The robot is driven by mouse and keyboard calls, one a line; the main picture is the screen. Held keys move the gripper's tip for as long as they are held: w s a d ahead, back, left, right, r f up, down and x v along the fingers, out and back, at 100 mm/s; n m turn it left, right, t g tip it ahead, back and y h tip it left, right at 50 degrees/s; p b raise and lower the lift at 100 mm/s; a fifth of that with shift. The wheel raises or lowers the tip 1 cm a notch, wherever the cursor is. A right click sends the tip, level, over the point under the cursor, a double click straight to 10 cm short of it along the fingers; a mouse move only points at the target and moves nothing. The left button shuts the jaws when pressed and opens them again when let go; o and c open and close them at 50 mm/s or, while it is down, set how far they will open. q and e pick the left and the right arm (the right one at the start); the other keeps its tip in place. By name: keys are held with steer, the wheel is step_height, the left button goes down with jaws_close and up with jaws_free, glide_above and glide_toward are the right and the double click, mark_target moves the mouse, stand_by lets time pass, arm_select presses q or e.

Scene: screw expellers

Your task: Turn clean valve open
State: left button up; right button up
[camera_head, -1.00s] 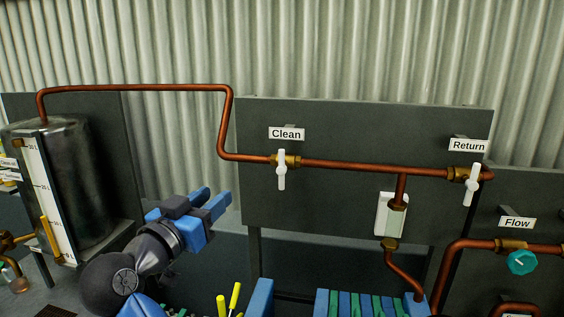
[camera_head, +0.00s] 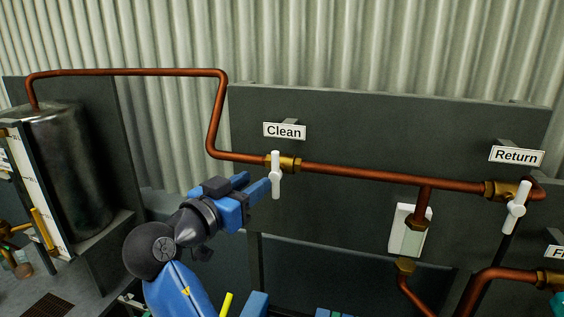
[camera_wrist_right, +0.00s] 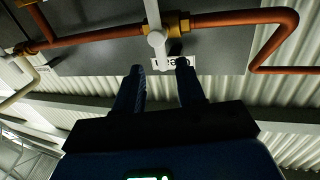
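The clean valve has a white bar handle (camera_head: 276,175) standing upright across the copper pipe, under the "Clean" sign (camera_head: 284,130). Its brass body (camera_head: 290,164) sits just right of the handle. My right gripper (camera_head: 255,185) is blue, open and empty, with its fingertips close to the handle's left side in the head view. In the right wrist view, the white handle (camera_wrist_right: 157,40) shows ahead, its end between the two open fingertips (camera_wrist_right: 160,70). I cannot tell whether they touch. My left gripper is not in view.
The return valve (camera_head: 517,206) with a similar white handle is at the right on the same pipe (camera_head: 370,176). A dark panel (camera_head: 400,120) stands behind the pipe. A metal tank (camera_head: 75,170) is at the left.

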mark_target(273, 168)
steer(key=p+x, duration=0.3)
steer(key=x, duration=0.5)
steer(key=shift+r, duration=0.2)
steer(key=shift+w+d+p, duration=0.25)
steer(key=shift+w+p, duration=0.1)
steer(key=shift+s+a, duration=0.1)
jaws_close()
